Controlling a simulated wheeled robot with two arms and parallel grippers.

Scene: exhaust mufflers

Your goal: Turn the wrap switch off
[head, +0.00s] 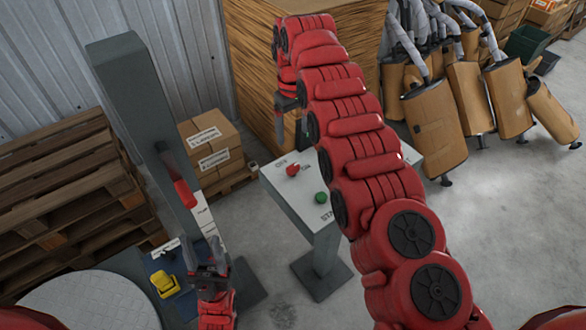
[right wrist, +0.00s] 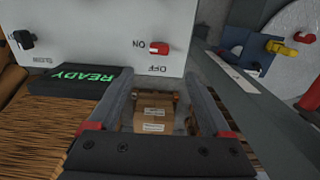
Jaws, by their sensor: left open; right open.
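The red switch (head: 293,170) sits on a light grey sloped control panel (head: 285,195) between OFF and ON labels. It also shows in the right wrist view (right wrist: 159,48), upside down, near ON and OFF; I cannot tell for sure which way it is set. My right gripper (head: 291,112) hangs beyond the panel's far edge, open and empty. In the right wrist view its open fingers (right wrist: 160,85) point toward the panel, apart from the switch. My left gripper (head: 207,260) is open and empty beside the grey machine column, left of the panel.
A green button (head: 321,198) sits on the panel near START. A lit READY display (right wrist: 85,78) and a black knob (right wrist: 22,40) show beside it. The grey column (head: 140,110) stands left, with a yellow part (head: 165,284) at its base. Cardboard boxes (head: 208,140) stand behind.

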